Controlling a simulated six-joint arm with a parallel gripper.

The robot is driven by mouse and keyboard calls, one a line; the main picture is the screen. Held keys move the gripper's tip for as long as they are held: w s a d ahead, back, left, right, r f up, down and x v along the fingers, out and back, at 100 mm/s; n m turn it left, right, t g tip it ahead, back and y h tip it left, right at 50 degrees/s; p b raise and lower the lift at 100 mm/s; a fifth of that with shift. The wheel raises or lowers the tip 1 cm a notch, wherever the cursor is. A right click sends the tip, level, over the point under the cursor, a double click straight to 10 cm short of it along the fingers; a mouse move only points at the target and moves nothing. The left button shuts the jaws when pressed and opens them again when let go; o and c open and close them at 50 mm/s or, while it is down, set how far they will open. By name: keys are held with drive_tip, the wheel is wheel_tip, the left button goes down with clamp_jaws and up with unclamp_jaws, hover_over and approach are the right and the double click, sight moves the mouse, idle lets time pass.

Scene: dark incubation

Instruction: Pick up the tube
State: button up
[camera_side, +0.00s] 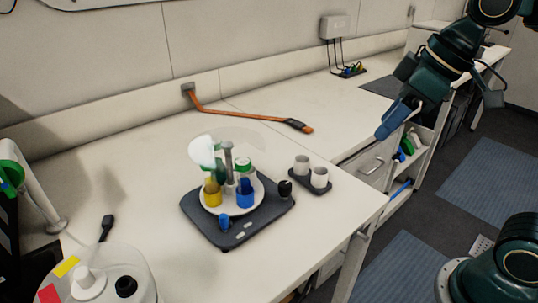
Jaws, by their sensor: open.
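Several small tubes stand in a round white holder (228,208) on a dark square device near the middle of the bench. One is yellow (212,192), one is blue (245,194), and one has a green cap (243,165). Which of them is the task's tube I cannot tell. A translucent disc-shaped cover (202,150) stands at the holder and partly hides what is behind it. My gripper (391,120) is open at the upper right, pointing down-left, well apart from the holder and tubes. Nothing shows between its fingers.
A dark tray with two whitish cups (319,178) stands right of the device (232,236). An orange bar (245,115) lies at the back. A translucent round container (142,284) is at the front left.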

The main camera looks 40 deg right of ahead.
drive_tip(key=w+a+r+n+g+y, duration=0.2)
drive_tip(key=w+a+n, duration=0.3)
drive_tip(key=w, duration=0.6)
drive_tip(key=n+g, duration=0.2)
drive_tip(key=n, duration=0.4)
approach(244, 160)
drive_tip(key=d+v, duration=0.1)
drive_tip(key=v, duration=0.2)
drive_tip(key=shift+s+a+f+y, duration=0.15)
drive_tip(key=shift+a+f+y, duration=0.15)
drive_tip(key=shift+a+y, duration=0.1)
drive_tip(key=shift+f, duration=0.1)
drive_tip(key=shift+x, duration=4.2)
drive_tip(key=shift+x, duration=2.55)
drive_tip(key=shift+d, duration=0.15)
